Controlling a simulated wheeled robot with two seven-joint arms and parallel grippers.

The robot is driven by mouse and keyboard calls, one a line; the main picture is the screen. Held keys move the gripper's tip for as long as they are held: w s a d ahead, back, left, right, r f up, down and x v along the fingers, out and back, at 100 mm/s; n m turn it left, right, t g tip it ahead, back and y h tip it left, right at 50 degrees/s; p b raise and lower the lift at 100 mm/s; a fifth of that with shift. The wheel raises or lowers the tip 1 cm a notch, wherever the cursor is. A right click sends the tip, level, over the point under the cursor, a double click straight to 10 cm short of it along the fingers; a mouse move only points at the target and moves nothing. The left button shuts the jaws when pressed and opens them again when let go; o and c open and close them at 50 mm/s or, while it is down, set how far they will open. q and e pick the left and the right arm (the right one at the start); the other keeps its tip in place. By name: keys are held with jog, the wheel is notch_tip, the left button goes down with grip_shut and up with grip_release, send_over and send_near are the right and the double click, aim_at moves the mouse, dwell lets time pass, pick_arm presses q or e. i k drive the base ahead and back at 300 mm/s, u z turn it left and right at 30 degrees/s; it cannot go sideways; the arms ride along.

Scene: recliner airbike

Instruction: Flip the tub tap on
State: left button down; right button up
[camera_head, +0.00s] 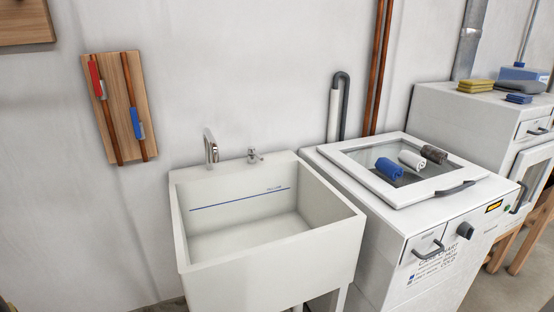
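The white utility tub (264,265) stands against the wall, with a blue line marked on its inside back wall. A chrome spout (210,146) rises from the tub's back ledge at the left. A small metal tap handle (254,156) sits on the same ledge to the right of the spout. I cannot tell from its look whether it is on or off; no water stream is visible in the tub. Neither of my grippers is in view.
A white top-lid washer (420,224) stands close on the tub's right, with rolled cloths on its lid. Another white machine (490,116) is farther right. A wooden board (118,105) with copper pipes and red and blue levers hangs on the wall at left.

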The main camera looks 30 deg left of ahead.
aim_at(251, 150)
jog(key=z, duration=0.4)
jog(key=i, duration=0.75)
jog(key=u, duration=1.15)
